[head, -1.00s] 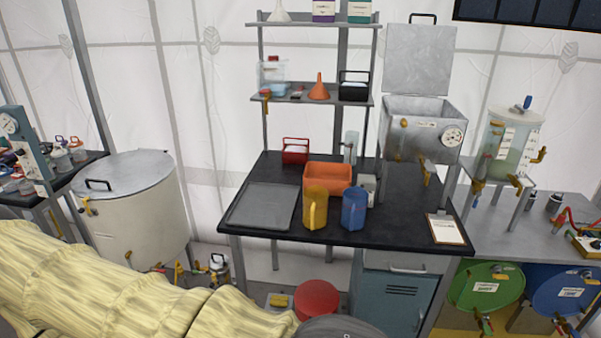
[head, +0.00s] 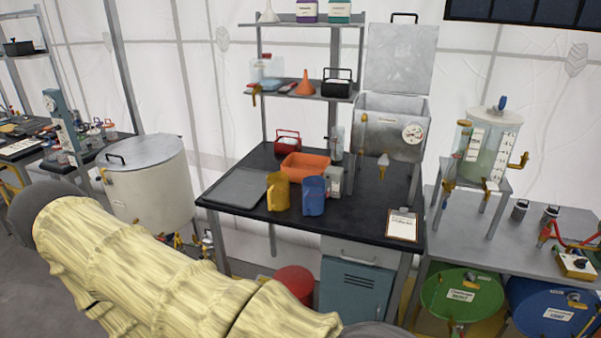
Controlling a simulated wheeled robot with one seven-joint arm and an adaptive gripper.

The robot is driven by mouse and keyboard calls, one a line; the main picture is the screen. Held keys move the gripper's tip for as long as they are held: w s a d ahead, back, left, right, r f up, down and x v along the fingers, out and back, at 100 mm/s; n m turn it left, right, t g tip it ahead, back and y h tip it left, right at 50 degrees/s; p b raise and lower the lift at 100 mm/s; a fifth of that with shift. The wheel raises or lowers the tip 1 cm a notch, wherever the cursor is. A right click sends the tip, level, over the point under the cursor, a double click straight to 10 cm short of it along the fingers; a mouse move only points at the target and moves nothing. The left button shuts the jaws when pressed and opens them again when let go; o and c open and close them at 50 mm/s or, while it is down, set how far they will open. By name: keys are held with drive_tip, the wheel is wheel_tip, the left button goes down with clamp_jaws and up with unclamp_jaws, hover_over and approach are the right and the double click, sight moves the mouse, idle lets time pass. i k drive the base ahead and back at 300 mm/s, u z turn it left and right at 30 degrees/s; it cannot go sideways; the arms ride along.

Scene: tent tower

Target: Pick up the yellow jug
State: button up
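The yellow jug (head: 278,192) stands upright on the black-topped table (head: 237,212), near its front edge. A blue jug (head: 314,196) stands just to its right, and an orange tub (head: 305,165) is close behind both. My arm, in a pale yellow ribbed cover, crosses the lower left of the head view, below and in front of the table. My gripper is not in view, and nothing shows in contact with the jug.
A grey tray (head: 236,188) lies left of the yellow jug. A red-handled carrier (head: 288,144) stands behind the tub, and a clipboard (head: 402,225) lies at the right front. A large lidded drum (head: 148,185) stands left of the table. A metal box (head: 392,127) stands behind right.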

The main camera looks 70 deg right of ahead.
sight(278, 183)
drive_tip(key=z, duration=1.05)
